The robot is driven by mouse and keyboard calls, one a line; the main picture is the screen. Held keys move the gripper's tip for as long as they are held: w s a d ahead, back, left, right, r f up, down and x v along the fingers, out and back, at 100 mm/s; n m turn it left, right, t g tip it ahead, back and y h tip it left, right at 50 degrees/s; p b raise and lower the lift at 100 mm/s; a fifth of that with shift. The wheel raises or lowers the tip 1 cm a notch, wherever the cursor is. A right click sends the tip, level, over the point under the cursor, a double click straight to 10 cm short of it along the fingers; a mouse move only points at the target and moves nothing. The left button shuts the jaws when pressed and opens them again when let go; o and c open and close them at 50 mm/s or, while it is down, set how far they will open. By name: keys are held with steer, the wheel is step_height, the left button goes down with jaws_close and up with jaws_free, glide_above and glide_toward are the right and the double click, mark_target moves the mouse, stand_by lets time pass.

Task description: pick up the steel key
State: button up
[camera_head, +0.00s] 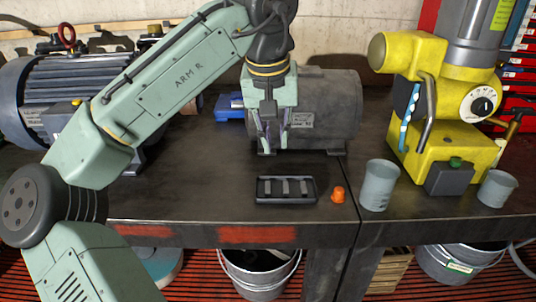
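A small black tray (285,201) lies flat near the front edge of the dark workbench. Several short grey metal bars sit side by side in it. One of them may be the steel key, but they are too small to tell apart. My gripper (273,148) points down in front of the grey motor, above and behind the tray. Its two fingers look apart, with no object clearly visible between them. It does not touch the tray.
A grey motor (335,110) stands behind my gripper. An orange part (338,195) and a grey cup (379,185) stand right of the tray. A yellow machine (440,130) and another cup (497,188) stand farther right. The bench is clear left of the tray.

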mark_target(268, 186)
steer(key=shift+n+g+y, duration=0.3)
steer(key=shift+g+y, duration=0.2)
steer(key=shift+g, duration=0.3)
steer(key=f, duration=0.1)
steer(key=a+f, duration=0.1)
steer(key=f, duration=0.1)
steer(key=s+f, duration=0.1)
steer(key=shift+a+f, duration=0.15)
steer(key=shift+a, duration=0.1)
steer(key=shift+w+d+f+p, duration=0.1)
steer(key=shift+f+p, duration=0.15)
steer(key=shift+f, duration=0.8)
steer(key=shift+w+a+f+p, duration=0.15)
steer(key=shift+f+p, duration=0.1)
steer(key=shift+f, duration=0.8)
steer(key=shift+w+d+f+p, duration=0.15)
steer(key=shift+f+p, duration=0.1)
steer(key=shift+f, duration=0.8)
jaws_close()
